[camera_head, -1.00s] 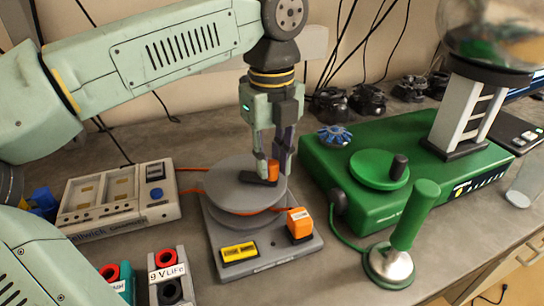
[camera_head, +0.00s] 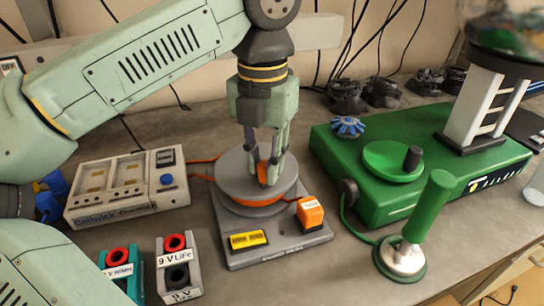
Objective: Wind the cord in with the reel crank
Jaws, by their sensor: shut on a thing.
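The cord reel is a grey round drum (camera_head: 232,165) on a flat grey base (camera_head: 275,247). Orange cord (camera_head: 262,208) is wound around the drum and runs off to the left. The reel's crank has an upright orange knob (camera_head: 262,172) on top of the drum. My gripper (camera_head: 269,172) points down from above and is shut on this orange crank knob. The fingers cover part of the knob, and the crank arm is mostly hidden behind them.
An orange block (camera_head: 310,212) and a yellow label (camera_head: 248,240) sit on the reel base. A grey charger box (camera_head: 125,190) stands left, battery holders (camera_head: 178,272) in front. A green machine (camera_head: 420,165) and green-handled tool (camera_head: 415,225) stand close on the right.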

